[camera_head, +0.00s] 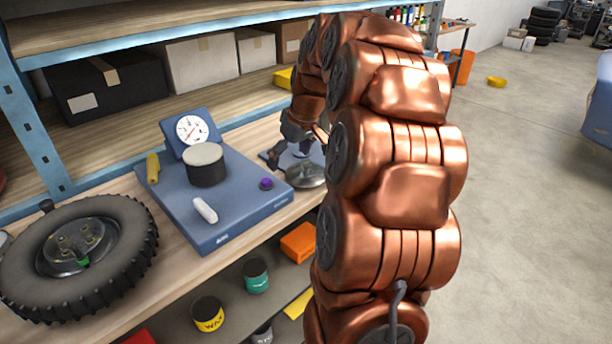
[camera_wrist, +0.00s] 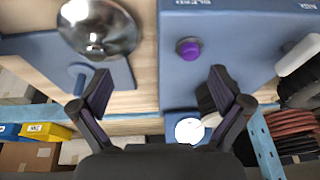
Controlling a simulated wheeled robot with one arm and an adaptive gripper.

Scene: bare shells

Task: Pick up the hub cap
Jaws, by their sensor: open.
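The hub cap (camera_head: 306,175) looks to be the shiny silver dome on the wooden workbench, right of the blue scale (camera_head: 222,228). In the wrist view, the hub cap (camera_wrist: 97,28) is at the upper left, partly over a blue plate (camera_wrist: 118,76). My gripper (camera_head: 288,152) is behind and left of my arm in the head view, close to the hub cap. In the wrist view, my gripper (camera_wrist: 162,92) is open with nothing between its fingers. The hub cap lies beyond the left fingertip, apart from it.
The scale carries a purple knob (camera_head: 266,184), a black cylinder with a grey top (camera_head: 205,168) and a white cylinder (camera_head: 205,210). A tyred wheel (camera_head: 78,250) lies at the left. Boxes (camera_head: 104,84) fill the shelf behind. Cans (camera_head: 208,315) stand below. The floor at right is open.

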